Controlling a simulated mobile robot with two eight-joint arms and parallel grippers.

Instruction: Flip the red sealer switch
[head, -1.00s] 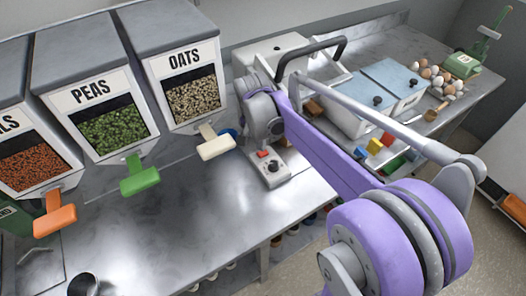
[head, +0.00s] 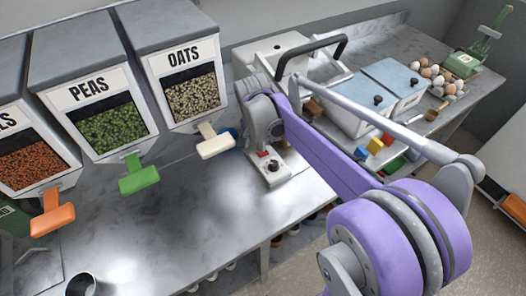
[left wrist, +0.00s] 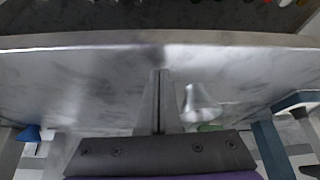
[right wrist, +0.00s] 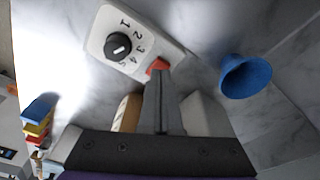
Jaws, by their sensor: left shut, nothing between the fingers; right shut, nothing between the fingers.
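The red sealer switch (right wrist: 158,66) sits at one end of a light grey control box, beside a black dial (right wrist: 118,46) with printed numbers. My right gripper (right wrist: 160,74) is shut and empty, its fingertips at the red switch; I cannot tell whether they touch it. In the head view the control box (head: 273,178) shows below my right wrist, with a bit of the red switch (head: 263,154) visible. My right fingertips are hidden there. My left gripper (left wrist: 160,74) is shut and empty in the left wrist view, over the metal table.
A blue funnel (right wrist: 246,75) stands right of my right gripper. Bins of peas (head: 112,128) and oats (head: 194,98) with handles line the table's back left. Coloured blocks (head: 375,146), lidded containers (head: 393,78) and eggs (head: 447,82) lie to the right.

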